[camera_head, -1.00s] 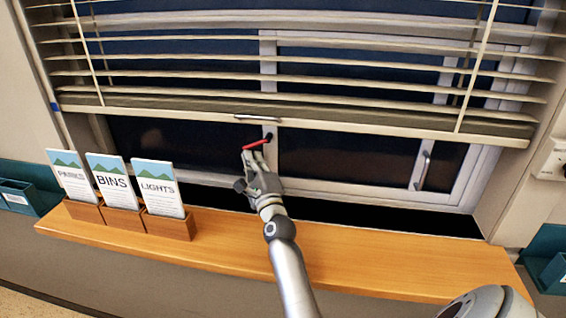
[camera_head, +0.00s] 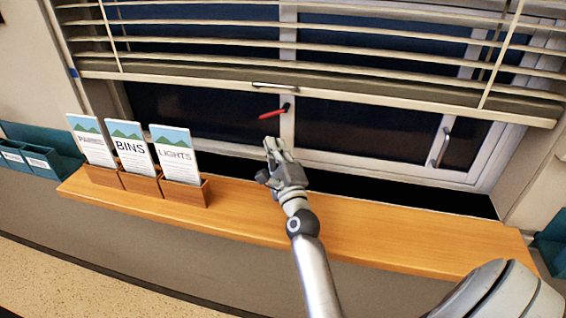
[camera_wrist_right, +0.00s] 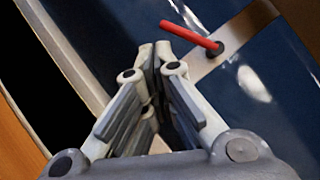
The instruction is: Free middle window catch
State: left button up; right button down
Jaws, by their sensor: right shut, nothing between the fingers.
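The middle window catch (camera_head: 272,114) has a red handle and a dark pivot on the window's middle upright. The handle points left from the pivot and tilts slightly down. It also shows in the right wrist view (camera_wrist_right: 190,37), just beyond the fingertips. My right gripper (camera_head: 272,143) is shut and empty. It is below the catch and apart from it, above the wooden sill. In the right wrist view my right gripper (camera_wrist_right: 153,52) has its fingertips together, with the red handle up and to the right. My left gripper is not in view.
A raised slatted blind (camera_head: 320,94) hangs just above the catch. Three card holders (camera_head: 184,192) with cards stand on the left of the wooden sill (camera_head: 400,237). Another window handle (camera_head: 440,147) is at the right. Teal trays (camera_head: 42,160) are at far left.

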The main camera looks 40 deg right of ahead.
jog(key=v, duration=0.6)
dwell(0.6)
